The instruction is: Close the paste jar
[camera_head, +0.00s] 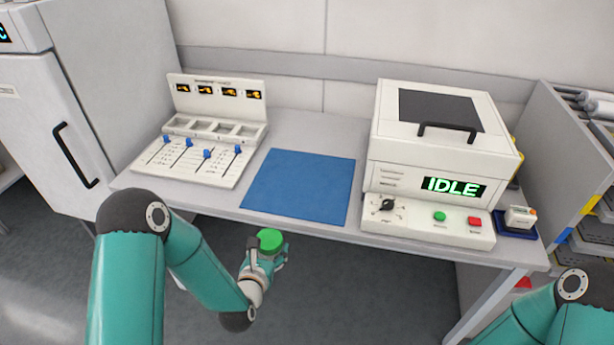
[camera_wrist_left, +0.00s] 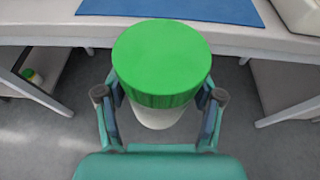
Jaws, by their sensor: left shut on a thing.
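The paste jar has a wide green lid (camera_head: 270,240) on top and a white body (camera_wrist_left: 160,116) below it. My left gripper (camera_head: 264,263) is shut on the jar and holds it upright in the air, in front of the bench's front edge. In the left wrist view the two fingers stand on either side of the jar just under the lid. The lid covers the top of the jar, and I cannot tell how tightly it sits. My right arm shows at the lower right, but its gripper is out of view.
A blue mat (camera_head: 300,187) lies bare on the bench (camera_head: 300,125). A panel with blue sliders (camera_head: 205,160) stands left of it, and a white machine reading IDLE (camera_head: 440,150) right. A small green-topped container (camera_wrist_left: 30,75) shows below the bench.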

